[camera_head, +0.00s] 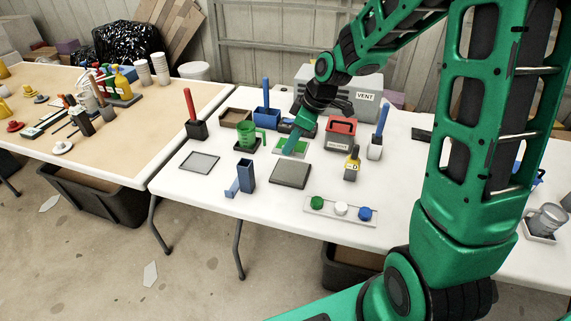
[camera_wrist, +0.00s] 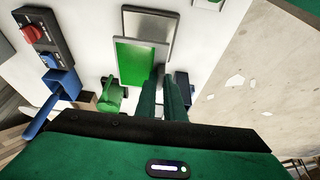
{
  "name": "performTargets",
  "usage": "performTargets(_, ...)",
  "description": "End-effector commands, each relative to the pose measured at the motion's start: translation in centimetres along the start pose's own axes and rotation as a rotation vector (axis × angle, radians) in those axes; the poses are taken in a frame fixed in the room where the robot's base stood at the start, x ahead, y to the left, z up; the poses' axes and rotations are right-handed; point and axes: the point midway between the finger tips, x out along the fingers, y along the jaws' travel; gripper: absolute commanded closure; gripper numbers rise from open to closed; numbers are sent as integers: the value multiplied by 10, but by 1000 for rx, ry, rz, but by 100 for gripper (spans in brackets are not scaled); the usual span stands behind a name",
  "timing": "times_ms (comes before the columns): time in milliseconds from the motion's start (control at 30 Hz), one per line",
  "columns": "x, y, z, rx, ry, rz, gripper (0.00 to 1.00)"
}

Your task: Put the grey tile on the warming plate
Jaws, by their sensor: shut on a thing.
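My gripper (camera_head: 289,150) is low over the white table, at the green panel with a grey frame (camera_head: 279,145). In the wrist view, its two green fingers (camera_wrist: 163,82) point at that panel's lower right edge. The fingers are shut on a thin grey piece (camera_wrist: 160,71), which appears to be the grey tile, seen nearly edge-on and mostly hidden. I cannot tell whether it touches the panel. A flat dark grey square plate (camera_head: 290,174), apparently the warming plate, lies just nearer the table's front and looks bare. A grey framed plate also shows above the panel in the wrist view (camera_wrist: 147,22).
A green mug (camera_head: 247,134) stands left of my gripper, and a blue upright holder (camera_head: 247,174) stands nearer the front. A red-topped box (camera_head: 340,134) and a yellow-topped bottle (camera_head: 352,165) are to the right. A strip with coloured knobs (camera_head: 340,209) lies along the front.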

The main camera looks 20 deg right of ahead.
Motion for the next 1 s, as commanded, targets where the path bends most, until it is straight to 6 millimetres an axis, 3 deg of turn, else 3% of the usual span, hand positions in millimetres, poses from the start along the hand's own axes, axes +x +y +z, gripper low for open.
performTargets(200,37,-2,14,-2,-3,-6,100)
performTargets(700,82,-4,30,-6,-2,-6,100)
performTargets(1000,85,-3,30,-7,0,-3,100)
